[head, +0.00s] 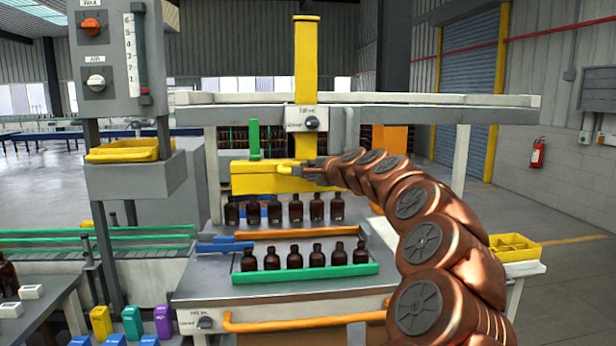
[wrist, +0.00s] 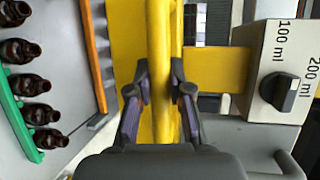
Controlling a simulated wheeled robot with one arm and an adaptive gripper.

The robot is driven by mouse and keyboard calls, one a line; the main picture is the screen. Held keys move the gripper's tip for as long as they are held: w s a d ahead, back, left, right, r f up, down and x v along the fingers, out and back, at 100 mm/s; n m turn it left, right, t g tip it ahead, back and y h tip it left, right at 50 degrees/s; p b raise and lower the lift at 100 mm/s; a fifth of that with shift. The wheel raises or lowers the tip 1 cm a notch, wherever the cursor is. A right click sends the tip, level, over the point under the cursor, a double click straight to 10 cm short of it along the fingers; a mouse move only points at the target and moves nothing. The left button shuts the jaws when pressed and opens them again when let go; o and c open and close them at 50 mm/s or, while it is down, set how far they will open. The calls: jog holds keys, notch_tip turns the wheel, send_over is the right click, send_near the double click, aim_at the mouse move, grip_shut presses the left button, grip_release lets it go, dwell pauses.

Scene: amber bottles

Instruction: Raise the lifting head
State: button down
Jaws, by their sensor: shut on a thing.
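The lifting head (head: 262,180) is a yellow block on a yellow upright column (head: 305,60) at the middle of the station. It sits low, just above the back row of amber bottles (head: 295,210); I cannot tell whether it touches their tops. The exact finger contact is partly hidden by the handle and the gripper itself.
A front row of amber bottles stands in a green-edged tray (head: 305,274). A volume knob (wrist: 286,92) is right of the handle. A control panel (head: 105,50) stands left.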

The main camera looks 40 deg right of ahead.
jog(key=shift+s+r, duration=0.1)
jog(key=shift+r, duration=0.35)
jog(key=c, duration=1.1)
grip_release()
jog(key=shift+f, duration=0.1)
jog(key=shift+o, duration=0.2)
jog(key=shift+f, duration=0.1)
jog(key=v, duration=1.2)
